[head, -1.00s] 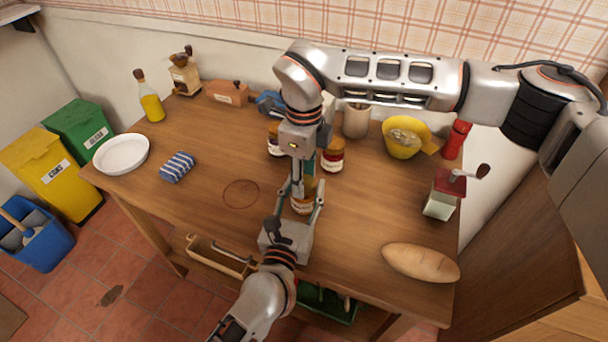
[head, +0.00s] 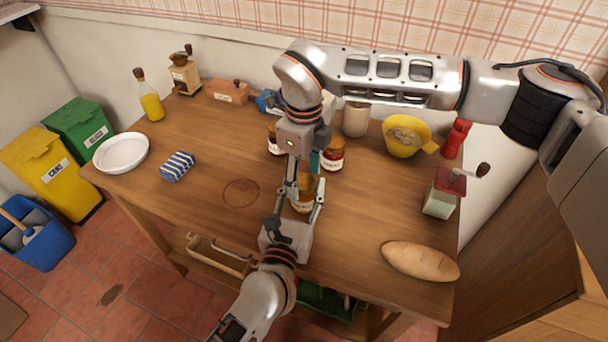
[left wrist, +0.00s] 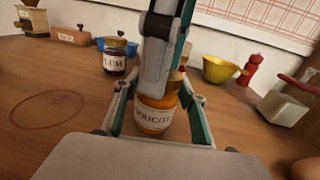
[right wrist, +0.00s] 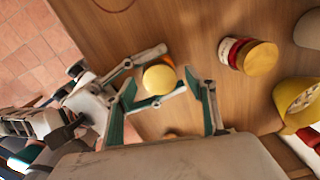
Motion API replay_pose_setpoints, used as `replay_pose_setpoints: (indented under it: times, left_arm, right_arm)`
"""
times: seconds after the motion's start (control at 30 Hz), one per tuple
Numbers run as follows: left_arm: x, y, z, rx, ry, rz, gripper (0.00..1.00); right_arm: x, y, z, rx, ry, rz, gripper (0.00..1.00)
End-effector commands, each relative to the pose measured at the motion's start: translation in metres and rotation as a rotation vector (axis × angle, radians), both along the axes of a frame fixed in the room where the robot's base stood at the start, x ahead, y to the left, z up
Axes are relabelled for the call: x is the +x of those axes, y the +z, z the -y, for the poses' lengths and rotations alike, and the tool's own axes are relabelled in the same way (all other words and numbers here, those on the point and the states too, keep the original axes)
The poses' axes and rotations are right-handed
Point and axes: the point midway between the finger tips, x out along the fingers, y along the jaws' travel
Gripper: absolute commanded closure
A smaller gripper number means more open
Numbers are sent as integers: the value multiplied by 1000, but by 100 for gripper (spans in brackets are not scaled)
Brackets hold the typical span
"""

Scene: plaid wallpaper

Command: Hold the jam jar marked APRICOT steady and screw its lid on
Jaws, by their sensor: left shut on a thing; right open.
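The apricot jar (left wrist: 155,115) stands upright on the table, orange, with a white label reading "PRICOT" in the left wrist view. My left gripper (head: 303,208) is shut around its body from the front. A round gold lid (right wrist: 160,78) covers the jar's top in the right wrist view; how tightly it sits cannot be told. My right gripper (right wrist: 168,108) points down over the jar, its fingers spread apart and clear of the lid. In the left wrist view, a right finger hides much of the lid.
A plum jar (left wrist: 117,55) and another lidded jar (right wrist: 248,55) stand close behind. A yellow bowl (head: 405,135), a red-topped mill (head: 441,195) and a bread loaf (head: 420,261) lie to the right. A striped cloth (head: 178,166) and white plate (head: 121,153) lie left.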

Motion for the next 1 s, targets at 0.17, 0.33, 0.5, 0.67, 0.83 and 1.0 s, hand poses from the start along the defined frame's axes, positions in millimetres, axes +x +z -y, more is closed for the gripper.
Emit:
replay_pose_setpoints:
  times: [0.17, 0.33, 0.5, 0.67, 0.83, 1.0]
  left_arm:
    - [0, 0, 0, 0, 0, 0, 100]
    - [0, 0, 0, 0, 0, 0, 100]
    - [0, 0, 0, 0, 0, 0, 100]
    - [0, 0, 0, 0, 0, 0, 100]
    - [0, 0, 0, 0, 0, 0, 100]
    - [0, 0, 0, 0, 0, 0, 100]
  right_arm:
    - [1, 12, 0, 0, 0, 4, 45]
    - [1, 43, 0, 0, 0, 5, 45]
    - [1, 78, 0, 0, 0, 5, 45]
    - [1, 103, 0, 0, -2, 2, 45]
    - [0, 117, 0, 0, 0, 1, 45]
    - [0, 121, 0, 0, 0, 0, 45]
